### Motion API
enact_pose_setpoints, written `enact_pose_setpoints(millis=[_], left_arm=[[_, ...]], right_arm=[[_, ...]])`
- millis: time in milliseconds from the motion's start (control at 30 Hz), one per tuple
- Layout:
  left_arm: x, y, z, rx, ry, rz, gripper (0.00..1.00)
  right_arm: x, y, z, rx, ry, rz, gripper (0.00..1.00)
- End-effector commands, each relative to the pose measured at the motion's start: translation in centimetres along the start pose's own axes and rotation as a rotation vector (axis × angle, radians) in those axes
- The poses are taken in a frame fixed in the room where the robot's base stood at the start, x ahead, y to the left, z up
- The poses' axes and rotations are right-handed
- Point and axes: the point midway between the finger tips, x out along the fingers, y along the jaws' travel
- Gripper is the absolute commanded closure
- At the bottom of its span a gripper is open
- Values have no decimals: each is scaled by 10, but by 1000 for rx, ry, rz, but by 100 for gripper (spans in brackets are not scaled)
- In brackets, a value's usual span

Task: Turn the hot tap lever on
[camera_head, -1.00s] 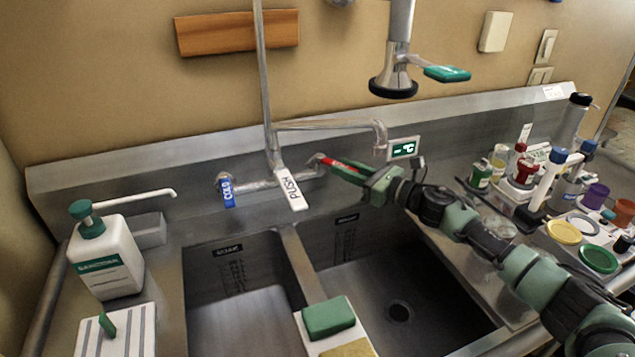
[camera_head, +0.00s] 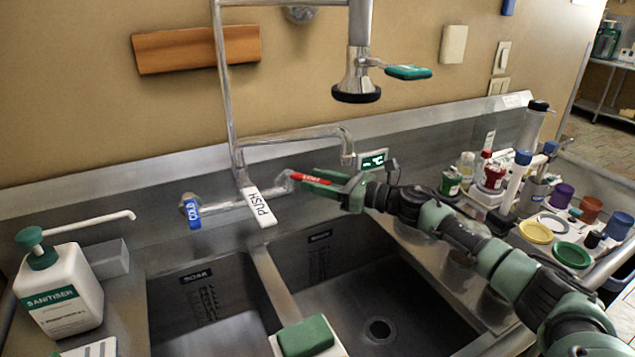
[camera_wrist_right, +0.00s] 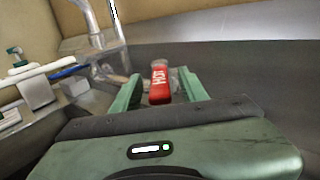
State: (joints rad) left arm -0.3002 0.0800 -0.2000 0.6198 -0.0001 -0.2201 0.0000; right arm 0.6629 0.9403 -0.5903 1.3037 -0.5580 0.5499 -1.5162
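The red hot tap lever (camera_head: 311,178), marked HOT, sticks out to the right from the tap body at the wall, above the sink divider. It also shows in the right wrist view (camera_wrist_right: 159,82). My right gripper (camera_head: 318,180) reaches in from the right with its green fingers on either side of the lever. In the wrist view the fingers are apart, with gaps beside the lever, so the gripper is open around it. The blue cold lever (camera_head: 192,211) hangs down at the left of the tap. My left gripper is not in view.
A white PUSH tag (camera_head: 259,207) hangs between the levers. The spout (camera_head: 295,133) and a small green display (camera_head: 374,161) are close above my gripper. A sanitiser bottle (camera_head: 60,296) stands left. Cups and bottles crowd the right counter. The right basin (camera_head: 365,290) is open below.

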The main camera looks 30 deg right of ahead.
Motion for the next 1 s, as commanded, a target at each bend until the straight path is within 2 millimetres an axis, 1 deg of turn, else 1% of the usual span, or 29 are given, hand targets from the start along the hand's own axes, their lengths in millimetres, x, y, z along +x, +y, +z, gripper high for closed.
enact_pose_setpoints(millis=[233, 367, 467, 900, 1000], left_arm=[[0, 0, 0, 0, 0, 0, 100], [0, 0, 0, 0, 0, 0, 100], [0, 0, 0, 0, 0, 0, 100], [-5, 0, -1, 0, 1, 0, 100], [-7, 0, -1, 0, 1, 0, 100]], right_arm=[[0, 0, 3, -1, 0, 1, 56], [0, 0, 17, -4, -1, 1, 56], [0, 0, 38, -7, -2, 0, 56], [0, 0, 148, -6, -4, -1, 56], [0, 0, 168, -4, -3, 0, 56]])
